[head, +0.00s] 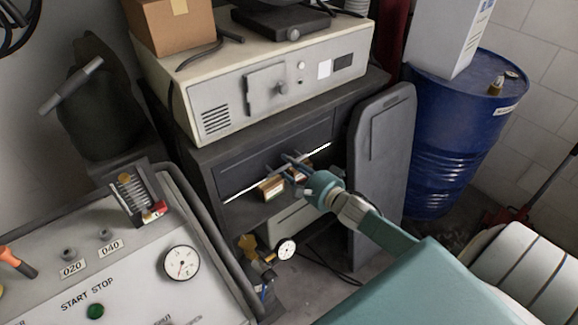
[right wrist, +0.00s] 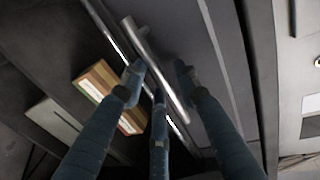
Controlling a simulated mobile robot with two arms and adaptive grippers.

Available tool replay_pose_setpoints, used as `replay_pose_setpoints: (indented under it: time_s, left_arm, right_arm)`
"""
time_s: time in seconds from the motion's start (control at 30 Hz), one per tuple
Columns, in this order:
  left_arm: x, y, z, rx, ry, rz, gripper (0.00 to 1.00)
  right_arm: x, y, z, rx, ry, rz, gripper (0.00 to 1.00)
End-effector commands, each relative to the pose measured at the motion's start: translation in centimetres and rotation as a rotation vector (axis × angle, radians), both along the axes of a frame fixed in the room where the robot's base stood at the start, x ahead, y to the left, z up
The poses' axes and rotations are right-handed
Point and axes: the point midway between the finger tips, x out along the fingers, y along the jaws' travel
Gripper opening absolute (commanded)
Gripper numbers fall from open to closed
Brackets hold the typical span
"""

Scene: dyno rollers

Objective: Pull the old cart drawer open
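The old cart (head: 205,160) is dark grey and stands under a beige device. Its wide drawer front (head: 270,150) has a bright strip along its lower edge and looks shut. My right gripper (head: 289,164) is at the drawer's lower middle and hides part of it. In the right wrist view, a round silver handle bar (right wrist: 140,42) runs diagonally between the spread fingers of the gripper (right wrist: 160,75). One finger is right of the bar and two are on its left. Firm contact cannot be told. My left gripper is not in view.
Small brown cartons (head: 271,187) lie just below the drawer front, close to my fingers. A grey folded panel (head: 382,150) leans right of the cart, beside a blue drum (head: 458,130). A control console (head: 130,265) with a gauge stands at the left front. A pressure gauge (head: 286,249) sits low in front.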

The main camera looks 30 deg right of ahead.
Motion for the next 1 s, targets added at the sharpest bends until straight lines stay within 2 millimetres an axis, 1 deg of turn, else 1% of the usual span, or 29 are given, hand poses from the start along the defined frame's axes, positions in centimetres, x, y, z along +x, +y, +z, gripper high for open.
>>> replay_pose_setpoints:
  time_s: [0.1, 0.33, 0.37, 0.4, 0.5, 0.73, 0.83, 0.97, 1.0]
  left_arm:
    - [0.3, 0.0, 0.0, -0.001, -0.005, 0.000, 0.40]
    - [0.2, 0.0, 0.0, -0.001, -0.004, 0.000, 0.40]
    - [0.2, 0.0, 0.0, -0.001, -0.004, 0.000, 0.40]
    - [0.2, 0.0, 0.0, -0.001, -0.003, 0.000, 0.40]
    - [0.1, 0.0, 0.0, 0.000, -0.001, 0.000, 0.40]
    - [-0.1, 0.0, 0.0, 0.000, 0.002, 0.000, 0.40]
    - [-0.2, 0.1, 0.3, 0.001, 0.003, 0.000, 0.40]
    - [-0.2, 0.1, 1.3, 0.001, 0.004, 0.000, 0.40]
    - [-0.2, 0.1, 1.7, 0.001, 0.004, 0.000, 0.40]
  right_arm:
    - [0.5, 0.1, -0.1, 0.000, 0.000, 0.001, 0.31]
    - [0.5, 0.1, -0.1, 0.000, 0.001, 0.000, 0.31]
    - [0.5, 0.1, -0.1, 0.000, 0.001, 0.000, 0.27]
    - [0.5, 0.1, -0.1, -0.001, 0.001, 0.000, 0.19]
    - [0.5, 0.1, -0.1, -0.001, 0.000, 0.000, 0.00]
    - [0.5, 0.1, -0.1, -0.001, 0.000, 0.000, 0.00]
    - [0.1, 0.0, 0.0, 0.000, 0.000, 0.000, 0.00]
    - [-1.4, -0.1, 0.2, 0.000, 0.003, 0.000, 0.00]
    - [-2.1, -0.2, 0.2, 0.001, 0.005, -0.002, 0.00]
